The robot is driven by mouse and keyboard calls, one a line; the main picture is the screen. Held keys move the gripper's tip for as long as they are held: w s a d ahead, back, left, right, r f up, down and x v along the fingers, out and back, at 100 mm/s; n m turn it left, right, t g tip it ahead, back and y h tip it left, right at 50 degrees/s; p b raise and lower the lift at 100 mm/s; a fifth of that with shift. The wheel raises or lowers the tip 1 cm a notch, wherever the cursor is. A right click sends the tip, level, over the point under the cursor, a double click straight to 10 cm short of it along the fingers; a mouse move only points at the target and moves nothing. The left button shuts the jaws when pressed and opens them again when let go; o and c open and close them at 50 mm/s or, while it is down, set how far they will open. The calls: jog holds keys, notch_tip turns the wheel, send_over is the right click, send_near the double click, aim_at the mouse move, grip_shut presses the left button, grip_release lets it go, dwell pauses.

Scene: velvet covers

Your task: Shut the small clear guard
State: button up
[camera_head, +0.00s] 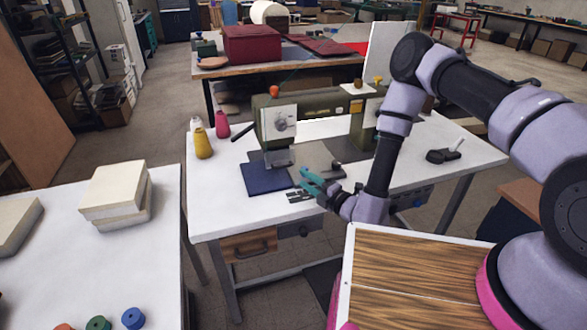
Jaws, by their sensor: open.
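A green and white sewing machine (284,122) stands on a white table. Under its head, around the needle area, is a small greyish piece (279,157); I cannot tell whether this is the clear guard, or whether the guard is open or shut. A dark blue cloth square (266,179) lies in front of the head. My gripper (304,180), with teal fingers, is open and empty. It appears just to the right of the cloth, in front of the machine, apart from the needle area.
Yellow (203,144) and pink (222,125) thread cones stand at the left. A black tool (440,156) lies at the right. The white tabletop (215,200) is clear at front left.

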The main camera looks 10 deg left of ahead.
aim_at(282, 160)
jog(key=x, duration=0.9)
jog(key=shift+a, duration=0.15)
grip_shut()
